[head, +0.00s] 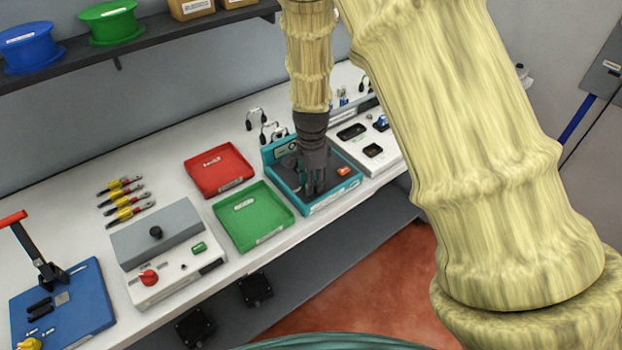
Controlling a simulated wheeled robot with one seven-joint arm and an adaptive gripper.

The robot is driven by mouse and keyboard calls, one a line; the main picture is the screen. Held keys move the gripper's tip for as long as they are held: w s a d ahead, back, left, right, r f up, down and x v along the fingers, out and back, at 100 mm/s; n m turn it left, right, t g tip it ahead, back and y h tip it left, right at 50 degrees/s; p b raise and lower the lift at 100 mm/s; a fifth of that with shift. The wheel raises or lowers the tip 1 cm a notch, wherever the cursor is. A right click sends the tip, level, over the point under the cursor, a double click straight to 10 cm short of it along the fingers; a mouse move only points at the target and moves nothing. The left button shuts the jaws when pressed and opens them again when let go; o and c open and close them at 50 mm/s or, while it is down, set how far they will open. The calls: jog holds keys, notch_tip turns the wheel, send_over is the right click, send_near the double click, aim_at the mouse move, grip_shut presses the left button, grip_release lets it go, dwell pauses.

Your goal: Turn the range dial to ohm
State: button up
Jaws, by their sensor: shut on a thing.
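A teal-framed tester (335,204) with a dark panel sits at the front edge of the bench, right of the green tray. My gripper (316,188) points down onto the dark panel from above. Its fingers are close together at the panel, shut on what appears to be the range dial. The dial is hidden by the fingers, so its pointer and the range marks cannot be read. A small orange part (344,171) shows on the panel right of the fingers.
A green tray (253,212) and a red tray (219,172) lie left of the tester. A white unit (376,143) stands close on its right. A grey box with a red knob (149,277) and a blue press (80,305) are further left. A shelf with spools runs above.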

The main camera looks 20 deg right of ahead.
dwell(0.3)
jog(key=o, duration=1)
notch_tip(320, 180, up, 12)
jog(key=shift+r, duration=0.1)
dwell(0.7)
